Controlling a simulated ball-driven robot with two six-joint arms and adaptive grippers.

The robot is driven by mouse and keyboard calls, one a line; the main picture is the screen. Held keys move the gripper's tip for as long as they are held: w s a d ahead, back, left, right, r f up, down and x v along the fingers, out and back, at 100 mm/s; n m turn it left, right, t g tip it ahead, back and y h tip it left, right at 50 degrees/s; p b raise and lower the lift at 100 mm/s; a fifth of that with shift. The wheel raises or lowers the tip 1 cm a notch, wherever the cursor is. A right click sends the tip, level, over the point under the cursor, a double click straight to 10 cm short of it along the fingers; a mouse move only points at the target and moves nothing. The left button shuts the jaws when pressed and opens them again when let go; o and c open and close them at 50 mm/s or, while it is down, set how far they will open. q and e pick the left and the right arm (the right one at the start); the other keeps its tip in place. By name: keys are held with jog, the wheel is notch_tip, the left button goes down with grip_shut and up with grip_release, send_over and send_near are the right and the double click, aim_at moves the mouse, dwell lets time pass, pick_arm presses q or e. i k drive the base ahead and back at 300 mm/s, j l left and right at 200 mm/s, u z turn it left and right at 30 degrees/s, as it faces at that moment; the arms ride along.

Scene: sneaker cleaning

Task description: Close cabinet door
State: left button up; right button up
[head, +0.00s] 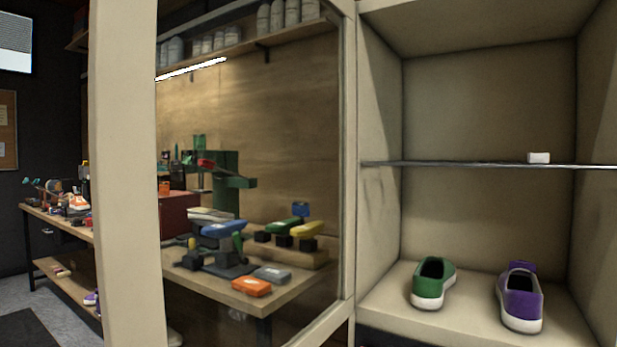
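The cabinet (485,100) fills the right side of the head view, with its beige interior exposed. Its door (125,180) stands open to the left, with a thick beige outer frame and a large glass pane. The door's inner edge meets the cabinet's left side. Inside, a green sneaker (433,284) and a purple sneaker (521,300) rest on the lower floor, apart from each other. A thin shelf (470,164) above carries a small white block (538,158). Neither gripper is in view.
A workbench (215,284) with tools and an orange box (252,287) shows in the glass area; I cannot tell whether through it or reflected. Another cluttered bench (60,223) stands at the far left.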

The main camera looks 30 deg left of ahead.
aim_at(122, 40)
jog(key=j+z, duration=0.1)
jog(key=j, duration=0.35)
jog(key=k+j, duration=0.1)
jog(key=j, duration=0.3)
jog(key=k+j+z, duration=0.15)
jog(key=j, duration=0.25)
jog(key=j+z, duration=0.1)
jog(key=j, duration=0.35)
jog(key=k+j+z, duration=0.1)
jog(key=j, duration=0.3)
jog(key=k+j, duration=0.15)
jog(key=j, duration=0.25)
jog(key=z, duration=0.05)
